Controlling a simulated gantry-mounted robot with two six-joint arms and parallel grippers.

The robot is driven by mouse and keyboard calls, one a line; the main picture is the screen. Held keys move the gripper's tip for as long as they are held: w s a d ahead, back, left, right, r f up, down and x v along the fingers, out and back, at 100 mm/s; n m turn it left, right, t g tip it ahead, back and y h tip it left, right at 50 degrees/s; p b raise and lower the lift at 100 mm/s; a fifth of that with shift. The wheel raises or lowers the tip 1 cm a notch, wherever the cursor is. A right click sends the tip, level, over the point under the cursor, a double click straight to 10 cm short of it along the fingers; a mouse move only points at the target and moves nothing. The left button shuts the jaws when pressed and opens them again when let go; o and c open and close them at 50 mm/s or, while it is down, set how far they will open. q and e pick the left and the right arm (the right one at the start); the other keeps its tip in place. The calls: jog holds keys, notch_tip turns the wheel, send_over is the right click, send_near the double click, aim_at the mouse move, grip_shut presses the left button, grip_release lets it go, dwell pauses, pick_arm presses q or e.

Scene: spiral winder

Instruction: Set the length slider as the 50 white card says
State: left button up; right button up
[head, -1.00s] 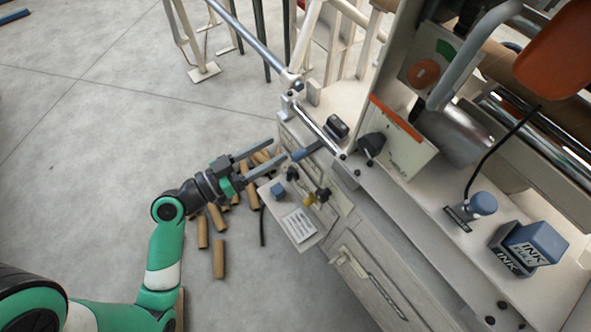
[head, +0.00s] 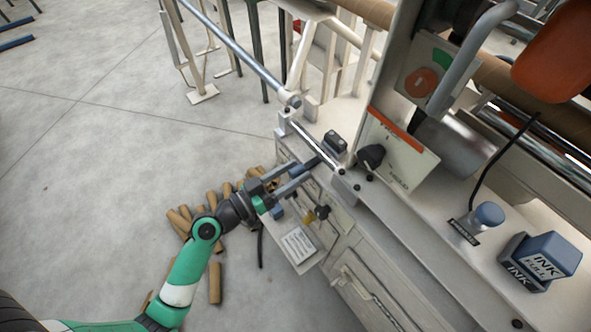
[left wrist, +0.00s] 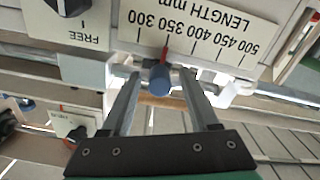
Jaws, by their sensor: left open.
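In the left wrist view, the length slider's round blue knob (left wrist: 160,80) has a red pointer above it, under the upside-down LENGTH mm scale (left wrist: 228,22). The pointer stands at about the 350 mark. My left gripper (left wrist: 161,88) is open, with a finger on either side of the knob and visible gaps. In the head view, my left gripper (head: 304,172) reaches the machine's front at the slider, which its fingers partly hide. A white printed card (head: 299,245) lies on the panel below; its text is too small to read. My right gripper is not in view.
A black knob (left wrist: 68,5) marked FREE sits left of the scale. Cardboard tubes (head: 215,283) lie on the floor. An ink box (head: 550,257) stands on the machine at right.

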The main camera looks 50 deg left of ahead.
pick_arm(q)
jog(key=shift+w, duration=0.4)
grip_shut()
dwell(1.2)
